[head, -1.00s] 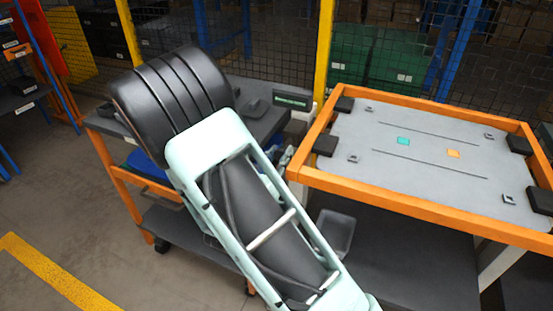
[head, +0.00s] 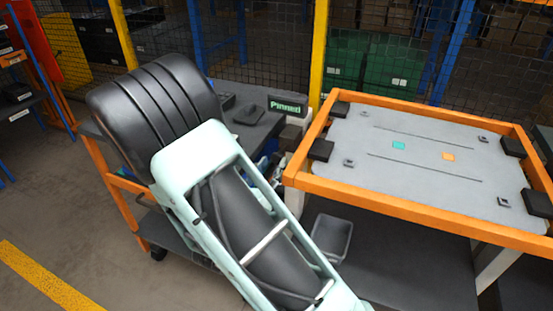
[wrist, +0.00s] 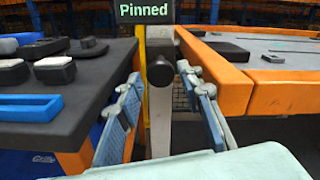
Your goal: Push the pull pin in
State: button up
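The pull pin shows in the wrist view as a dark round knob (wrist: 160,71) on a grey post (wrist: 160,125), under a sign (wrist: 144,10) that reads "Pinned" in green. The same sign stands in the head view (head: 288,105). My gripper (wrist: 160,76) is open, with one blue-padded finger on each side of the knob's line and a gap on both sides. Nothing is between the pads. I cannot tell how far the fingertips are from the knob in depth. In the head view my arm hides most of the gripper.
An orange-framed cart with a grey top (head: 430,130) stands right of the post. A dark-topped cart (wrist: 75,85) with small parts and a blue tray (wrist: 28,107) stands left. A grey bin (head: 332,237) sits on the lower shelf. Mesh fencing stands behind.

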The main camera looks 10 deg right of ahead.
jog(key=v, duration=0.8)
